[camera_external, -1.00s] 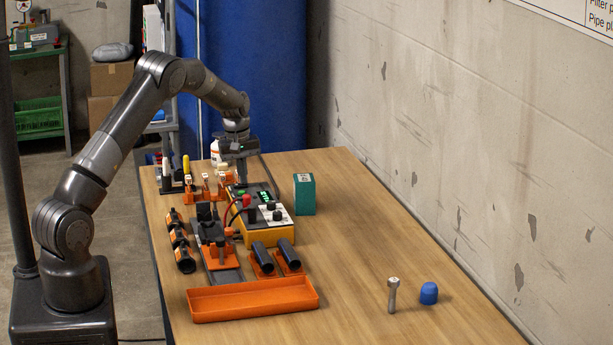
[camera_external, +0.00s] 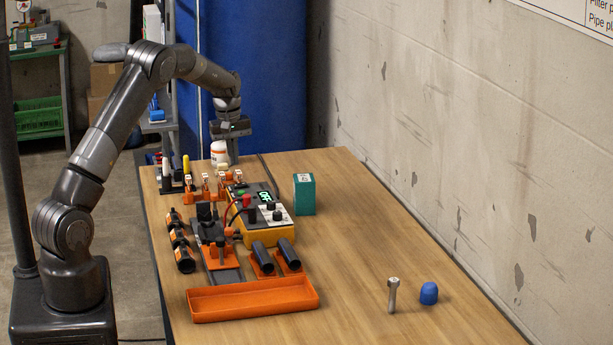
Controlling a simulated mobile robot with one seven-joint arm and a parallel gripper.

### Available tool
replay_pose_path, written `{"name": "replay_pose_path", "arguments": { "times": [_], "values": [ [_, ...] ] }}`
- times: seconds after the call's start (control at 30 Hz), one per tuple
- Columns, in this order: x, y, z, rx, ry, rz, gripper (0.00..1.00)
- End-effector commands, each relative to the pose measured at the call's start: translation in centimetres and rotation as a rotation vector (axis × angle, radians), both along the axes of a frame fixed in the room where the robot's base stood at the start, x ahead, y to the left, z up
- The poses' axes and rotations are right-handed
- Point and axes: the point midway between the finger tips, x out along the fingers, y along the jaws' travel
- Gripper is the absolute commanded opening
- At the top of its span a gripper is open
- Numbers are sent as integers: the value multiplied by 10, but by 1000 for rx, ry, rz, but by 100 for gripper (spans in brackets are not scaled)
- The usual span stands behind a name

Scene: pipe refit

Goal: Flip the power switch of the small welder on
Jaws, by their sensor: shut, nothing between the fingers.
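The small welder (camera_external: 258,235) is a yellow box with a dark top and a pale knob panel on the table. Its display (camera_external: 265,197) shows green characters, too small to read surely. A small green spot (camera_external: 241,193) shows near the far left of its top. I cannot make out the power switch or its position. My gripper (camera_external: 233,161) is shut and empty. It points down, above and beyond the welder's far end, apart from it.
A white bottle (camera_external: 218,153) stands close to my gripper. Orange holders, dark pipe pieces and an orange tray (camera_external: 252,299) lie left of and before the welder. A teal box (camera_external: 304,195) stands to its right. The right front of the table is mostly clear, with a bolt (camera_external: 393,296) and blue cap (camera_external: 429,293).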

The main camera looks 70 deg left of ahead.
Motion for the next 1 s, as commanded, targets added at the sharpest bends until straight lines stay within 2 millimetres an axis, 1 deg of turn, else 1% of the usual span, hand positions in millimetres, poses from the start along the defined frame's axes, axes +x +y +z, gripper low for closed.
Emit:
{"name": "replay_pose_path", "arguments": {
  "times": [0.03,0.2,0.3,0.4,0.53,0.83,1.0],
  "values": [
    [-1,0,14,3,-3,0,0],
    [-6,0,49,3,-2,-1,0],
    [-8,0,63,2,-1,-1,0],
    [-10,0,73,1,-1,-1,0],
    [-11,0,78,0,0,-1,0],
    [-11,0,78,0,0,-1,0],
    [-2,0,80,2,-33,0,0]
  ]
}}
